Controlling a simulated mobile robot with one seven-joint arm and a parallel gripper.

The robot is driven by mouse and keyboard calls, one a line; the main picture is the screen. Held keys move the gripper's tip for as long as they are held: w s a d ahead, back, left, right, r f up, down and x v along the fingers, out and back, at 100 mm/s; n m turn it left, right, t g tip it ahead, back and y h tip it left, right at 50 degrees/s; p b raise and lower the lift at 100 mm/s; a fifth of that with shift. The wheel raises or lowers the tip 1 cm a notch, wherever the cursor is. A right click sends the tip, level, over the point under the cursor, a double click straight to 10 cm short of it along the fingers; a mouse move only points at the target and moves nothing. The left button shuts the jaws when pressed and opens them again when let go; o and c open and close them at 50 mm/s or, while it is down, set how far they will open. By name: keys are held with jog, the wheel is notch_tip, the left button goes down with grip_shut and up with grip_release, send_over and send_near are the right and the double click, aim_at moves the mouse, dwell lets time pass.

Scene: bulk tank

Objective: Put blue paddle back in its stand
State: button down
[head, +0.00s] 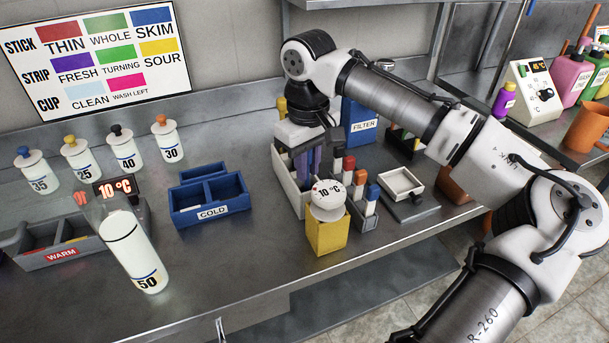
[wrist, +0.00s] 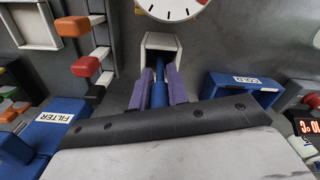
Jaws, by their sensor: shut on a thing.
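My gripper (wrist: 160,88) points down and its purple fingers are shut on the blue paddle (wrist: 158,94), whose blue handle shows between them in the wrist view. In the head view my gripper (head: 309,160) is over and partly inside a tall, narrow white open-topped stand (head: 290,188). The same stand (wrist: 147,41) lies beyond the fingertips in the wrist view. The paddle's lower end is hidden by the fingers and the stand, so I cannot tell how deep it sits.
A grey rack with red, orange and blue-capped sticks (head: 365,210) is to the right, a blue COLD bin (head: 210,205) to the left. A blue FILTER box (head: 360,118) stands behind.

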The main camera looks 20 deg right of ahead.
jog(key=shift+f, duration=0.6)
jog(key=shift+r, duration=0.15)
jog(key=c, duration=1.8)
grip_release()
jog(key=o, duration=0.4)
jog(key=shift+o, duration=0.2)
notch_tip(320, 180, up, 12)
jog(key=shift+r, duration=0.1)
